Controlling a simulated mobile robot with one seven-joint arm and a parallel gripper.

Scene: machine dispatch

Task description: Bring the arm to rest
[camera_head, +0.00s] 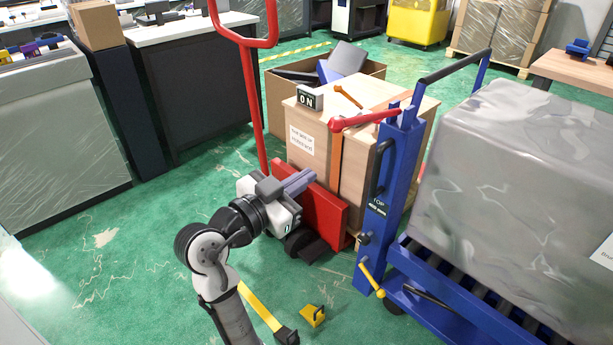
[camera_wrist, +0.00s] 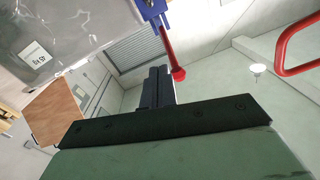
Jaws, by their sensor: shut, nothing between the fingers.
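My gripper (camera_head: 299,181) is raised at the end of my arm in the middle of the head view, in front of the wooden crate. Its grey-purple fingers are together and hold nothing. In the wrist view the dark fingers (camera_wrist: 157,88) point up the picture, side by side, with no object between them. A red lever (camera_wrist: 171,52) with a round knob shows just beyond them. I cannot tell from these frames whether the gripper touches anything.
A red hand truck (camera_head: 257,100) stands by the wooden crate (camera_head: 310,115). A blue lift (camera_head: 392,190) with a red lever (camera_head: 365,120) bears a grey wrapped load (camera_head: 530,180) at the right. A yellow chock (camera_head: 312,316) lies on the green floor. Floor at the left is clear.

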